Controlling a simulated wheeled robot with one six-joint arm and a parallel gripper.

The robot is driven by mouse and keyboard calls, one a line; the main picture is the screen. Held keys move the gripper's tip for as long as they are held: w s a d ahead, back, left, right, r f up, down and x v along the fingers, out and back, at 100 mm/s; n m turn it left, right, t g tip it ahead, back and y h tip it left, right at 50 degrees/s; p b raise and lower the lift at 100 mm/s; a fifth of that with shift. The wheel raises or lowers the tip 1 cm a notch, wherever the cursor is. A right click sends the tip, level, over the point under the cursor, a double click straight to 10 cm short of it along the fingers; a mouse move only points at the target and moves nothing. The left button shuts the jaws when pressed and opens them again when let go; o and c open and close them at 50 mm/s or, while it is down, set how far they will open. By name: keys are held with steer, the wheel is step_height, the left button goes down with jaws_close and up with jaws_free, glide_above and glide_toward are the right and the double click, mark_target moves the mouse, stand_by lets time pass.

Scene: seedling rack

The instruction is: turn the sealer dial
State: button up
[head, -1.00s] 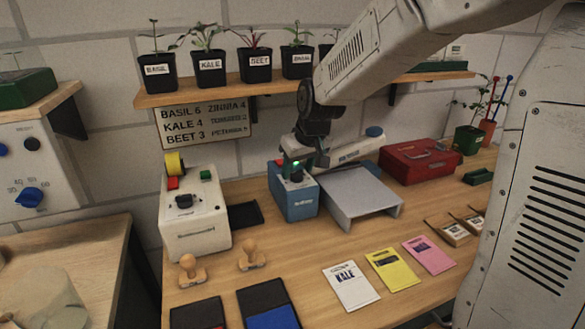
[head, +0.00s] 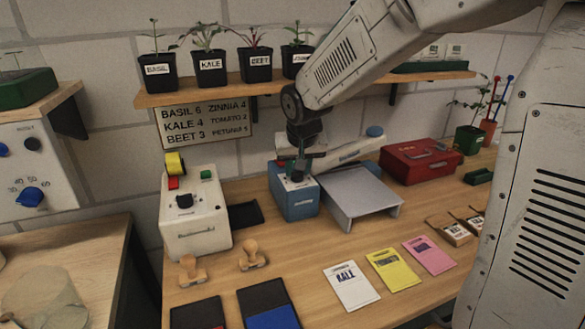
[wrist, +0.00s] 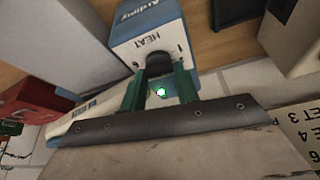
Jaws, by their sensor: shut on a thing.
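The sealer (head: 296,204) is a blue box with a pale top, on the bench right of the white machine. In the wrist view its top face (wrist: 150,45) reads HEAT, upside down, above a dark dial (wrist: 158,63). My gripper (wrist: 159,84) has its two green fingers on either side of the dial and is shut on it. In the head view my gripper (head: 297,172) stands over the sealer's top and hides most of the dial. A green light (wrist: 160,92) glows between the fingers. The dial's pointer is not clear.
The sealer's pale arm (head: 345,152) reaches right, above a grey stand (head: 362,196). A white machine (head: 195,222) with its own dial stands left. A red box (head: 420,160) lies right. Two wooden stamps and seed packets lie in front. A shelf (head: 200,95) with potted seedlings hangs above.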

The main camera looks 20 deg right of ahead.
steer(key=m+h, duration=0.1)
steer(key=m, duration=0.1)
steer(key=m+g+h, duration=0.1)
steer(key=m, duration=0.2)
steer(key=shift+a, duration=0.2)
steer(key=m+g, duration=0.1)
steer(key=m, duration=0.2)
steer(key=m+h, duration=0.1)
steer(key=m, duration=0.2)
steer(key=shift+w+a+g, duration=0.1)
steer(key=shift+w+g, duration=0.1)
steer(key=shift+g, duration=0.2)
steer(key=shift+m, duration=0.4)
steer(key=o, duration=1)
steer(key=v, duration=0.7)
steer(key=shift+a+r, duration=0.25)
steer(key=shift+r, duration=0.1)
